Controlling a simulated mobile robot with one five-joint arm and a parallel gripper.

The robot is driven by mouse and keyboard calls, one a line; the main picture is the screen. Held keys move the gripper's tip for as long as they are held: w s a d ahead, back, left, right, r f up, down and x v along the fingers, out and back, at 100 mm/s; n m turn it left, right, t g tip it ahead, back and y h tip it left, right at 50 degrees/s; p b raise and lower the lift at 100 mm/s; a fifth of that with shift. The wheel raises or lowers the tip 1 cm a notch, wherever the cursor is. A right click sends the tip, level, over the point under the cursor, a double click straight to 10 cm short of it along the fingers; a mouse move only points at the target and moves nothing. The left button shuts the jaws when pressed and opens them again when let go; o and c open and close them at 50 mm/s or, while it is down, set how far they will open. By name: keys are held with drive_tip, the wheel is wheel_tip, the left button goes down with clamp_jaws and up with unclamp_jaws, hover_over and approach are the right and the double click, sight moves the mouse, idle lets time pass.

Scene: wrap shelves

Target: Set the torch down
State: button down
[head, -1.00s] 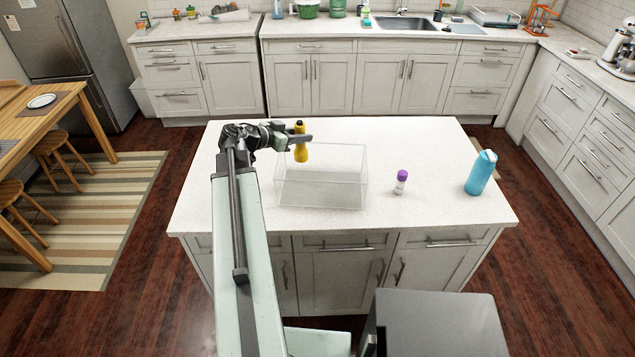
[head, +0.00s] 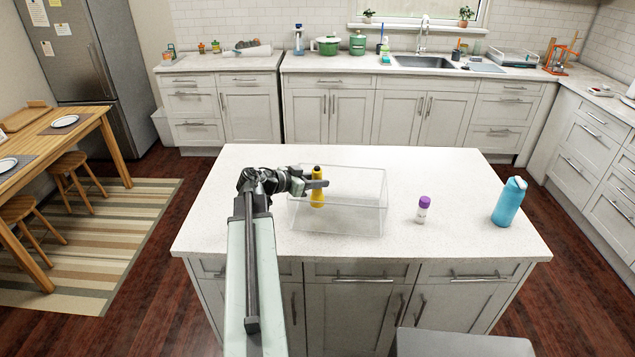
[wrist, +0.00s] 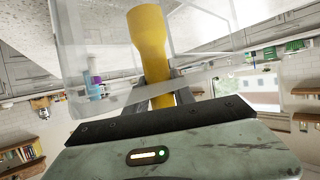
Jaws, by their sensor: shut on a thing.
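The torch is yellow with a black end (head: 317,195). It is upright in the jaws of my gripper (head: 318,184), which is shut on it. In the wrist view the yellow torch (wrist: 150,45) stands between the two fingers. A clear box (head: 365,222) stands on the island worktop (head: 230,215). In the head view the torch overlaps the box's left part. The wrist view shows clear walls close around the torch. I cannot tell whether the torch touches the box or a surface.
A white bottle with a purple cap (head: 423,210) stands right of the box. A blue bottle (head: 509,202) stands near the worktop's right edge. The worktop's left part and the stretch between box and bottles are clear.

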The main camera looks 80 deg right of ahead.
drive_tip(key=shift+f+b, duration=0.6)
drive_tip(key=shift+f, duration=0.05)
drive_tip(key=c, duration=1.1)
unclamp_jaws()
drive_tip(key=shift+o, duration=0.2)
drive_tip(key=shift+r+p, duration=0.25)
drive_tip(key=shift+p, duration=0.05)
drive_tip(key=shift+r+p, duration=0.65)
drive_tip(key=p+v, duration=0.2)
drive_tip(key=v, duration=0.4)
drive_tip(key=p+v, duration=0.2)
drive_tip(key=v, duration=0.4)
drive_tip(key=shift+f, duration=0.25)
